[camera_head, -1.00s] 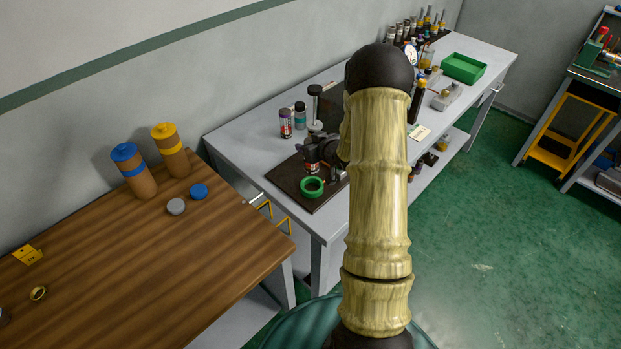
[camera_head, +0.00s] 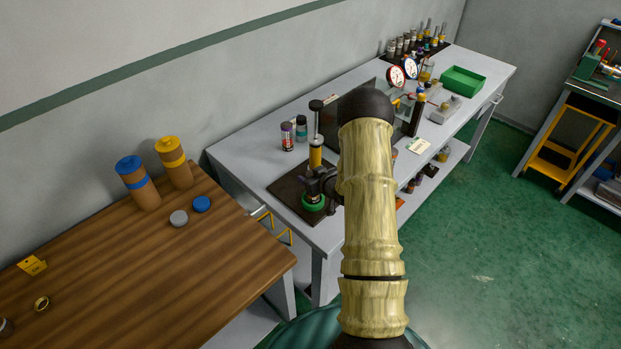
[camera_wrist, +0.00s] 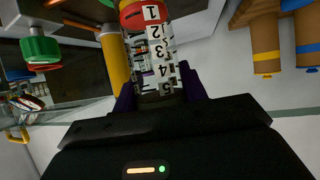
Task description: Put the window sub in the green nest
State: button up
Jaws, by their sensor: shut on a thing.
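My gripper (camera_head: 322,186) is low over the dark board, at the green nest (camera_head: 313,203), a short green ring. In the wrist view my gripper (camera_wrist: 158,86) has its purple fingers shut on a white cylinder with printed numbers and a red end, which I take for the window sub (camera_wrist: 160,56). In the head view my gripper and arm hide most of the sub. It overlaps the nest there, and I cannot tell whether its lower end is inside the ring or just above it.
A yellow cylinder (camera_head: 315,156) stands on the dark board (camera_head: 283,189) just behind my gripper. A red-labelled can (camera_head: 287,137) and a teal-labelled can (camera_head: 301,129) stand behind. The wooden table (camera_head: 150,265) at left holds two brown containers.

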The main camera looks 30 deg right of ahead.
jog(key=shift+f, duration=0.65)
jog(key=shift+f, duration=0.15)
jog(key=o, duration=1.3)
jog(key=b+v, duration=0.3)
jog(key=v, duration=0.9)
